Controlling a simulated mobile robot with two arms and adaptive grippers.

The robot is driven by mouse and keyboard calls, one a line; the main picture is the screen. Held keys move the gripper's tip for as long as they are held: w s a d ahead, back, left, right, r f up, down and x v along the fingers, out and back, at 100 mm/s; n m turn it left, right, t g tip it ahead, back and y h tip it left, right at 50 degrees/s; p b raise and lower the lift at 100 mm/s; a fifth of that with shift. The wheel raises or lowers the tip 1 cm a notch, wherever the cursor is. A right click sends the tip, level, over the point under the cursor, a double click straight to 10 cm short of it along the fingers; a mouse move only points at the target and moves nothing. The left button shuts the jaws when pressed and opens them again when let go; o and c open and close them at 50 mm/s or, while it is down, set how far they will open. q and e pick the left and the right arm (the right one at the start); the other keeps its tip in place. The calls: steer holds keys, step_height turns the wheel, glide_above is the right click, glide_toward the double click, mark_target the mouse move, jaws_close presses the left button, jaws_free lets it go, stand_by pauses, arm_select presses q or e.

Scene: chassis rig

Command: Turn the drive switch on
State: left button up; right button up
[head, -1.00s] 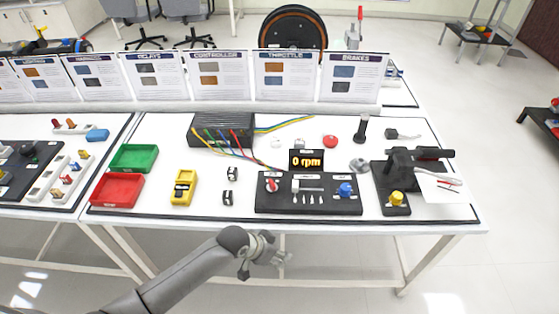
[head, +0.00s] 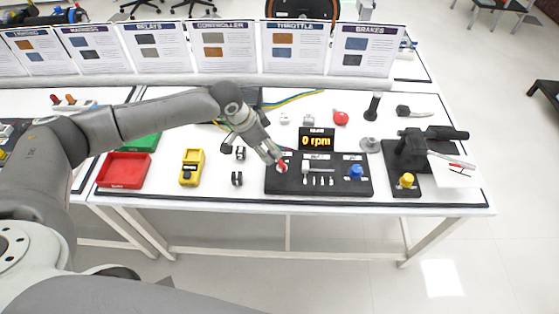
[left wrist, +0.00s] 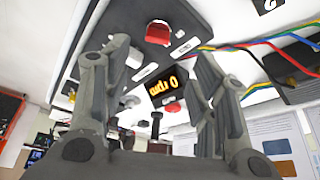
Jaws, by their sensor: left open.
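The black control panel (head: 320,187) lies on the white table, with a red knob (head: 282,166) at its left end, a grey lever (head: 311,170) in the middle and a blue knob (head: 356,171) at the right. Its labels are too small to read, so I cannot tell which is marked as the drive switch. The display (head: 316,141) behind reads 0 rpm. My left gripper (head: 272,154) is open at the red knob. In the left wrist view, the red knob (left wrist: 158,32) shows beyond and between the open fingers (left wrist: 162,62); I see no grip on it.
A yellow meter (head: 192,167) and a red tray (head: 124,170) stand left of the panel. A black pedal unit with a yellow knob (head: 406,180) stands to the right. Coloured wires (head: 292,98) run behind my arm. Info boards (head: 296,48) line the back.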

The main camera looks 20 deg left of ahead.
mark_target(281, 162)
arm_select(q)
steer(key=p+x, duration=0.1)
steer(key=x, duration=0.8)
steer(key=shift+s+d, duration=0.1)
steer(key=shift+d, duration=0.1)
steer(key=shift+w+d+f, duration=0.15)
steer(key=shift+w+f, duration=0.05)
steer(key=shift+f, duration=0.45)
arm_select(e)
steer(key=shift+w+a+r, duration=0.1)
steer(key=shift+a+r, duration=0.2)
steer(key=shift+r, duration=0.25)
steer(key=shift+d, duration=0.1)
